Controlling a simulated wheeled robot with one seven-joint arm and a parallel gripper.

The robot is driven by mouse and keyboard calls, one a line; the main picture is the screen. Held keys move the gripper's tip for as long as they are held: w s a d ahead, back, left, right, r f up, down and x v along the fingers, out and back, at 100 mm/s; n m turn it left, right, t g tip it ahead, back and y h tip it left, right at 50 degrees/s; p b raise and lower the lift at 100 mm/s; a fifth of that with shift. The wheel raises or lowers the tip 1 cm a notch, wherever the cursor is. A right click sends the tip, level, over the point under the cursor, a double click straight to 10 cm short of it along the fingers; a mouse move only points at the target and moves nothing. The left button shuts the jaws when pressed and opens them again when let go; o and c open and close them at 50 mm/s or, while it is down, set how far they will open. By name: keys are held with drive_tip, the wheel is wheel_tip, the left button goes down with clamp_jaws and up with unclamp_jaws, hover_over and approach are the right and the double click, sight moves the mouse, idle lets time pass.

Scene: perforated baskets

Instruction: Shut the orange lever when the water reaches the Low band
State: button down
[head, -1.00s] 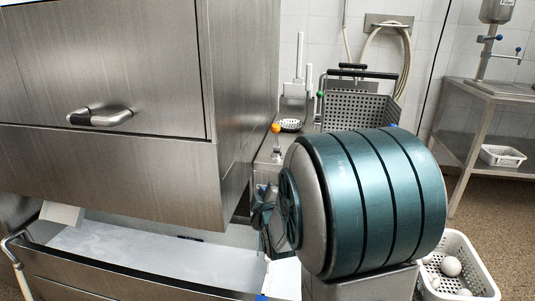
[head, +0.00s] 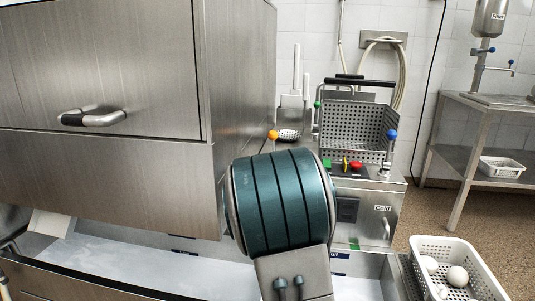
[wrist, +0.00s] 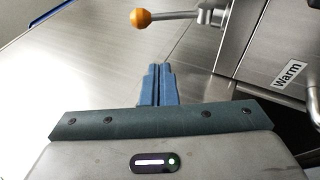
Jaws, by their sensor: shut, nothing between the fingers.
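The orange lever knob (head: 272,135) shows in the head view, just above my teal arm link and beside the tall steel housing. In the wrist view the orange lever (wrist: 141,18) is at the top, its metal rod running right to a valve body. My gripper (wrist: 158,68) is shut and empty, its blue fingers pointing toward the lever with a gap between them. In the head view my gripper is hidden behind my arm. The steel basin (head: 60,262) runs along the bottom, with a partly hidden label ending in "ull" (head: 340,256). I cannot tell the water level; no Low band is readable.
A white basket (head: 450,246) with balls is at lower right.

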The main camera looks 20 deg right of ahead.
sight(274, 146)
drive_tip(key=w+d+r+b, duration=0.1)
drive_tip(key=w+d+r, duration=0.3)
drive_tip(key=w, duration=0.2)
drive_tip(key=shift+d, duration=0.2)
drive_tip(key=shift+a+r, duration=0.1)
drive_tip(key=shift+a, duration=0.05)
